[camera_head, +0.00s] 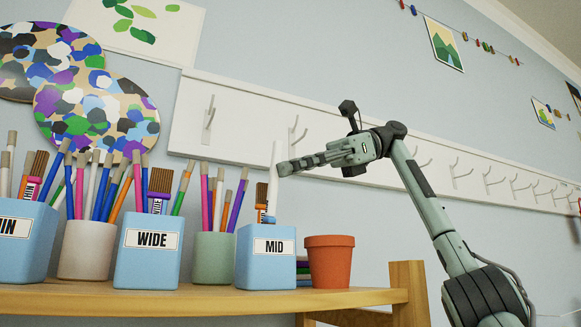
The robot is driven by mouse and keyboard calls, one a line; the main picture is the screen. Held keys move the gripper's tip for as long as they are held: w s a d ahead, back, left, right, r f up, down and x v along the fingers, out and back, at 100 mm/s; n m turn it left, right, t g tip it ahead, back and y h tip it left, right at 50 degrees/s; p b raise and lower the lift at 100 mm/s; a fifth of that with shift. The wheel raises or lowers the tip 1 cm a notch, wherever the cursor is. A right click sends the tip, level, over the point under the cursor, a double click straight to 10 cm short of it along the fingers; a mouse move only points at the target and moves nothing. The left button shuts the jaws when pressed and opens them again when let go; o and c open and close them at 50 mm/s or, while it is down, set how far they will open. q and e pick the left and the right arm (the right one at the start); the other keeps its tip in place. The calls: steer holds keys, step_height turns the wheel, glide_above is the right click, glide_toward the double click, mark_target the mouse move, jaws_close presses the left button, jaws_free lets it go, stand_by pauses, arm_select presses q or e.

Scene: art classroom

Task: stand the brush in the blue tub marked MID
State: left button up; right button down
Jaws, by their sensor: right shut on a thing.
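The blue tub marked MID (265,262) stands on the wooden shelf between a green pot and a terracotta pot. My right gripper (284,168) comes in from the right above the tub and is shut on a brush (274,160) with a pale handle. The brush is nearly upright, with a slight tilt. Its lower end reaches the tub's rim, where a blue part shows; I cannot tell how far inside it is. Another brush with brown bristles (261,193) shows in the tub, just left of the held one. My left gripper is not in view.
A blue tub marked WIDE (148,255), another blue tub (22,245) at the left edge, a whitish pot (86,252) and a green pot (213,258) hold brushes and pencils. A terracotta pot (330,264) stands right of MID. A hook rail (240,115) runs along the wall behind.

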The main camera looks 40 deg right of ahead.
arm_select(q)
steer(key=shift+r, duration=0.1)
arm_select(e)
steer(key=c, duration=1.5)
jaws_free()
